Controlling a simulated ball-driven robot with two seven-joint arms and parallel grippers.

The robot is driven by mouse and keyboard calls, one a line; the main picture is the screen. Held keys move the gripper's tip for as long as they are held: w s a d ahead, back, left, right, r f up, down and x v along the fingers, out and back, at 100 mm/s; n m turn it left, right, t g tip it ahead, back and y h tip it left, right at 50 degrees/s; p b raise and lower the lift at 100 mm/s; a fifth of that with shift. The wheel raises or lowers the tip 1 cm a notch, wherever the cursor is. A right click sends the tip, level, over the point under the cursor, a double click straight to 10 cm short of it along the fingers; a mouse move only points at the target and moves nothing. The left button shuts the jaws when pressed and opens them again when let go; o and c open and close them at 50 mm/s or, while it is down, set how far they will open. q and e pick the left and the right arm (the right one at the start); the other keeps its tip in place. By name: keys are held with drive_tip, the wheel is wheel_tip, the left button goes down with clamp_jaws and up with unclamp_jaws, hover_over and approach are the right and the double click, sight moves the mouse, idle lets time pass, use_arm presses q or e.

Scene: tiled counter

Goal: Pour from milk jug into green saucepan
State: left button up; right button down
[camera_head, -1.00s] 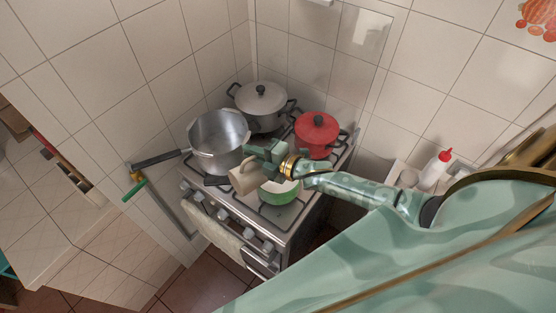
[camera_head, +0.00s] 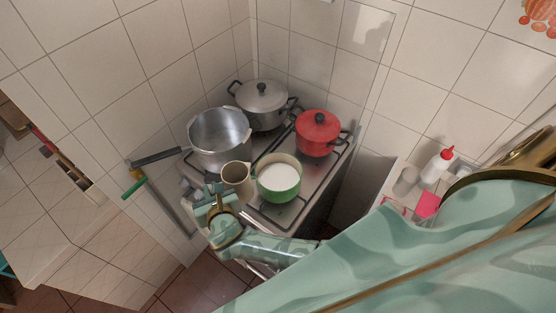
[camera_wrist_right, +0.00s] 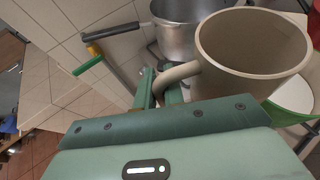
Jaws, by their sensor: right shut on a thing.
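The beige milk jug (camera_head: 237,180) is upright at the front of the stove, just left of the green saucepan (camera_head: 281,194). The saucepan stands on the hob with a white surface inside, which looks like milk. My right gripper (camera_head: 217,201) is shut on the jug's handle. In the right wrist view, the right gripper's fingers (camera_wrist_right: 160,92) are at the handle, and the jug (camera_wrist_right: 252,75) shows its wide opening with no milk visible inside. The saucepan (camera_wrist_right: 291,112) is partly hidden behind the jug there. I cannot tell if the jug touches the hob. My left gripper is not in view.
A grey open pot (camera_head: 219,153) with a long dark handle stands behind the jug. A lidded grey pot (camera_head: 262,121) and a red lidded pot (camera_head: 317,148) are at the back. A white bottle with a red cap (camera_head: 437,168) stands at right.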

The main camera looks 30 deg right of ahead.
wheel_tip(320, 180, up, 5)
drive_tip(key=p, duration=0.4)
drive_tip(key=shift+d+r, duration=0.1)
drive_tip(key=shift+d, duration=0.05)
idle(1.0)
